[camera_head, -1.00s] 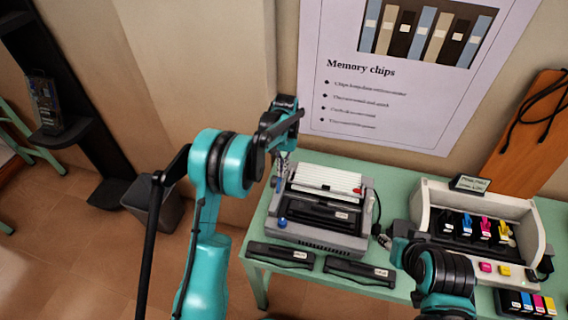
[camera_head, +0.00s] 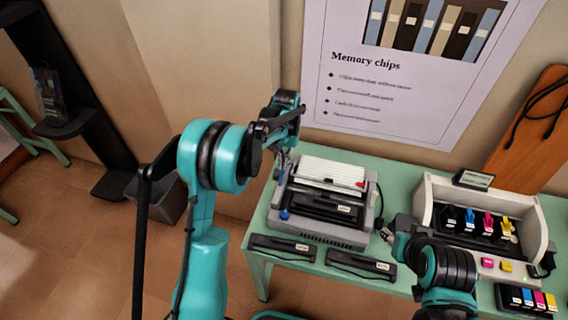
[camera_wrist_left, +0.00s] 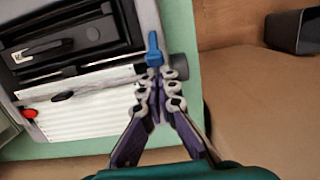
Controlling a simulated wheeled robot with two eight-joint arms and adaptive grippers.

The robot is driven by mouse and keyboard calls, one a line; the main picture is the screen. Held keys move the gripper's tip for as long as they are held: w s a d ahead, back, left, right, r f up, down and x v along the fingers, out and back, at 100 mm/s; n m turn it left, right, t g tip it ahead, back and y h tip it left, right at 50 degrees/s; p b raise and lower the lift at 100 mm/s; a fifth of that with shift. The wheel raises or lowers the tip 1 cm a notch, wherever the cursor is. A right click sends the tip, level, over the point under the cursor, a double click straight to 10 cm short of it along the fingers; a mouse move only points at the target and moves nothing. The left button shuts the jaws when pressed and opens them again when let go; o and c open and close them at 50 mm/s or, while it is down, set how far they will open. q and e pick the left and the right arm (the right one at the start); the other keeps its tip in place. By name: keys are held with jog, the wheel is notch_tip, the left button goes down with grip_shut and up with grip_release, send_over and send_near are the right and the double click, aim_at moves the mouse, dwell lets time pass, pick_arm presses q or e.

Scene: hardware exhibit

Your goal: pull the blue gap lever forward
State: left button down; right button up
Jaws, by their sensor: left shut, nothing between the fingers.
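The blue gap lever (camera_head: 284,214) is at the front left side of a grey printer-like machine (camera_head: 330,236). In the left wrist view the lever (camera_wrist_left: 154,48) stands out at the machine's side edge. My left gripper (camera_head: 279,172) reaches down beside the machine's left side, behind the lever's blue end. In the left wrist view its fingertips (camera_wrist_left: 161,75) are together and empty, right at the lever's near end; I cannot tell whether they touch it. My right gripper (camera_head: 388,236) is low at the machine's right, partly hidden by its own arm, and its jaws are unclear.
Two black cartridges (camera_head: 282,249) (camera_head: 361,264) lie in front of the machine on the green table (camera_head: 401,159). A white ink-cartridge unit (camera_head: 429,196) stands to the right. A wall poster (camera_head: 390,90) hangs behind. A dark bin (camera_head: 160,208) stands on the floor at left.

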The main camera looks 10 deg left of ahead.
aim_at(281, 173)
pick_arm(q)
jog(key=shift+s+r+t, duration=0.2)
jog(key=shift+s+t, duration=0.25)
jog(key=shift+t, duration=0.15)
jog(key=shift+s+r+t, duration=0.2)
jog(key=shift+s+t, duration=0.2)
jog(key=shift+t, duration=0.2)
jog(key=shift+s+r+t+b, duration=0.2)
jog(key=shift+s+t+b, duration=0.2)
jog(key=shift+s+t, duration=0.4)
jog(key=shift+s+a+t+b, duration=0.1)
jog(key=shift+s+t+b, duration=0.45)
jog(key=shift+t, duration=0.55)
jog(key=s+t+b, duration=0.2)
jog(key=t, duration=0.1)
jog(key=shift+s, duration=0.1)
jog(key=shift+r, duration=0.25)
